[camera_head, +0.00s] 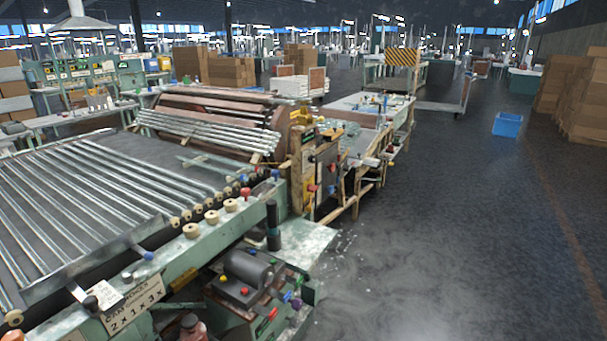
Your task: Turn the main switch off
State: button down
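I cannot tell which part is the main switch. An upright control panel (318,172) with yellow, dark and red parts stands at the right end of the green tubing machine (190,250). Several small coloured knobs sit on it, too small to read. A lower motor unit (250,285) at the bottom centre also has red, yellow and blue knobs. A dark upright cylinder (273,228) stands just behind it. My gripper is not in view.
Glass tubes (90,190) lie in rows across the machine at the left. A long worktable (370,105) extends behind the panel. The dark floor (450,230) on the right is clear.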

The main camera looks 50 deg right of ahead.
aim_at(310, 188)
jog(key=i+l+z, duration=0.15)
jog(key=l, duration=0.5)
jog(key=i+l+z, duration=0.1)
jog(key=i+l, duration=0.3)
jog(key=l, duration=0.2)
jog(key=i+l+z, duration=0.15)
jog(key=i+l, duration=0.15)
jog(key=l, duration=0.25)
jog(key=i+l+z, duration=0.15)
jog(key=i+l, duration=0.2)
jog(key=l, duration=0.2)
jog(key=i+l+z, duration=0.15)
jog(key=i+l, duration=0.2)
jog(key=l, duration=0.15)
